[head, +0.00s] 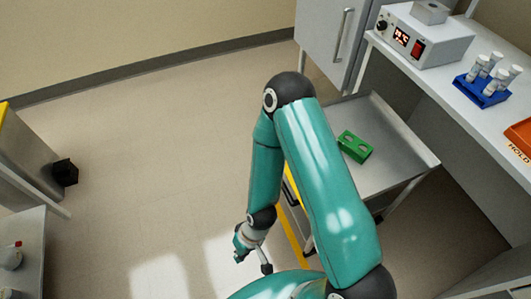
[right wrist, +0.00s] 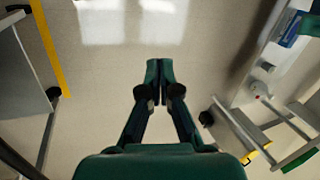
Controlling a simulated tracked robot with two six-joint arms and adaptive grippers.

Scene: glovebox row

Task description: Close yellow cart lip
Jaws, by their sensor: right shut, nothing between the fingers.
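The steel cart (head: 405,152) stands right of centre in the head view, with a green block (head: 355,146) on its top. A short yellow edge (head: 289,194) shows at the cart's left side, largely hidden by my right arm. I cannot tell the lip's angle. My right gripper (head: 264,264) points down, left of the cart and apart from it. In the right wrist view the gripper's fingers (right wrist: 160,76) are shut, with bare floor behind them. My left gripper is not in view.
A yellow strip (head: 292,238) runs beside the cart; it also shows in the wrist view (right wrist: 48,45). A bench at right bears a grey device (head: 424,38) and a blue tube rack (head: 482,88). A yellow-topped unit (head: 22,150) stands left. The floor between is clear.

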